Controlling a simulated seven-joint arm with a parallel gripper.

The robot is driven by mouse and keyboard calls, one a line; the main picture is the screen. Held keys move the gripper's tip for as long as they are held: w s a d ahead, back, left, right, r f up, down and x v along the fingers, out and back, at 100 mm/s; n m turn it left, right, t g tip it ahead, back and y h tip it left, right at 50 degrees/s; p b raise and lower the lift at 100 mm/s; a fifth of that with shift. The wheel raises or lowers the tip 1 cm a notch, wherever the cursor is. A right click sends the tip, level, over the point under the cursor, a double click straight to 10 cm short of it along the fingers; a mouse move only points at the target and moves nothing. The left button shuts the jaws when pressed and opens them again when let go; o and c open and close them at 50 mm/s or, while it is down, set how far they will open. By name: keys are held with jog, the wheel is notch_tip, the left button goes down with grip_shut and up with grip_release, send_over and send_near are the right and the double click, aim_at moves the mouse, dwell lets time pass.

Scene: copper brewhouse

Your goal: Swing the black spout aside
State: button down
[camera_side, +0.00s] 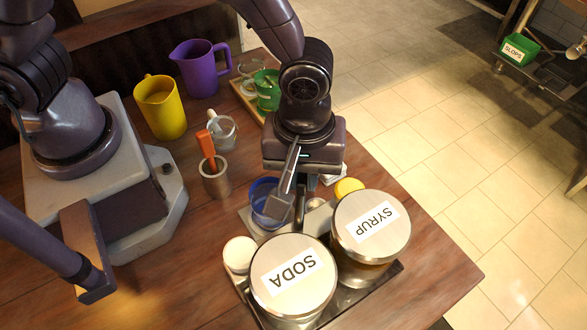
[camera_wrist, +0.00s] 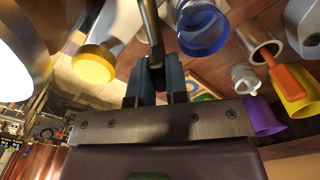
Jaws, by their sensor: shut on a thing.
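The black spout shows in the wrist view as a thin dark bar (camera_wrist: 152,32) running up from between my fingers. My gripper (camera_wrist: 155,72) is shut on it there. In the side view my gripper (camera_side: 304,190) points down just behind the two lidded containers, SODA (camera_side: 292,275) and SYRUP (camera_side: 370,226). My wrist hides most of the spout in that view. A blue cup (camera_side: 266,204) stands close to the left of my fingers; it also shows in the wrist view (camera_wrist: 203,30). A yellow cap (camera_side: 348,187) is to the right of my fingers.
A white cap (camera_side: 239,254) sits left of SODA. A metal cup with an orange-handled tool (camera_side: 207,150), a clear cup (camera_side: 222,132), a yellow pitcher (camera_side: 161,108) and a purple pitcher (camera_side: 200,68) stand behind left. Open floor lies right.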

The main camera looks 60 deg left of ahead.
jog(key=shift+w+d+m, duration=0.35)
jog(key=shift+d+m, duration=0.05)
jog(key=shift+m, duration=0.6)
jog(key=c, duration=1.1)
grip_release()
jog(key=shift+r, duration=0.15)
notch_tip(320, 180, up, 13)
jog(key=shift+f, duration=0.1)
